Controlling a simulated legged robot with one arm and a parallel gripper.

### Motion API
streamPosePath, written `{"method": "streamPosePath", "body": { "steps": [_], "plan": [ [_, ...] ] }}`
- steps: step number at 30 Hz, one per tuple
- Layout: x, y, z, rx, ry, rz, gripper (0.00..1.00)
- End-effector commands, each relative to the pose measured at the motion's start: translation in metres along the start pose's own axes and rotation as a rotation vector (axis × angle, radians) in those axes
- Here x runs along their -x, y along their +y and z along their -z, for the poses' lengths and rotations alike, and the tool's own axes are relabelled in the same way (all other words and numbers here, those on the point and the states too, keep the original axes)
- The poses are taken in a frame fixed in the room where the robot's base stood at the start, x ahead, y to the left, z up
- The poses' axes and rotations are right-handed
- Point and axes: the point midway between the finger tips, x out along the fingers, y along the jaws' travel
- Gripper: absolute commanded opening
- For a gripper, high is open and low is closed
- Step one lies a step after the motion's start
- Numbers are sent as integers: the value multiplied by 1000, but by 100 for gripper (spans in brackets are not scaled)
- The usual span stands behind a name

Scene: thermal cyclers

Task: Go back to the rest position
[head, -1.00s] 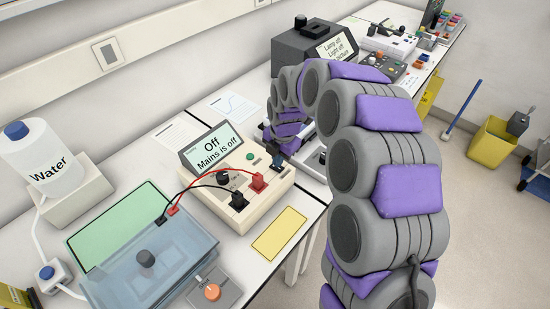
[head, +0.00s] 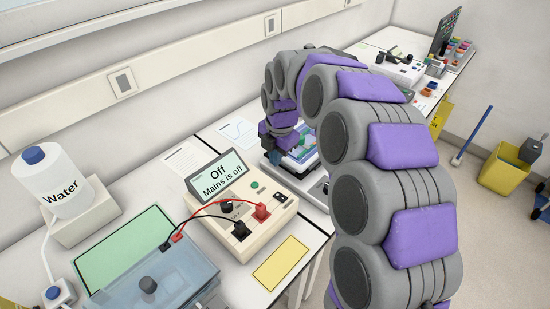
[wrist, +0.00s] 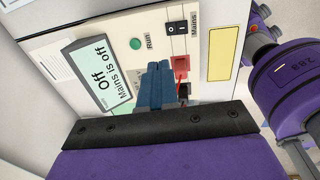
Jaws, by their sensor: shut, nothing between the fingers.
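My arm arches over the bench in the head view, and its end with my gripper (head: 268,140) hangs beside the power supply (head: 277,204), on its far right side. In the wrist view my gripper's blue fingers (wrist: 155,84) are together and empty, in front of the power supply (wrist: 194,18). Its display (wrist: 96,77) reads "Off" and "Mains is off". A red plug (wrist: 181,65) shows just right of the fingers. The fingers hide part of the front panel, and I cannot tell whether they touch it. The fingertips are too small to make out in the head view.
A clear blue tank (head: 165,275) with red and black leads, a green mat (head: 115,240) and a water bottle (head: 62,185) stand at the left. A yellow card (head: 281,262) lies at the bench front. A yellow bin (head: 505,168) stands on the floor.

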Motion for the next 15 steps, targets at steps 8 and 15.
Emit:
{"method": "streamPosePath", "body": {
  "steps": [8,15],
  "plan": [
    [-1,2,3,2,-2,2,0],
    [17,-33,7,-175,11,10,0]
  ]
}}
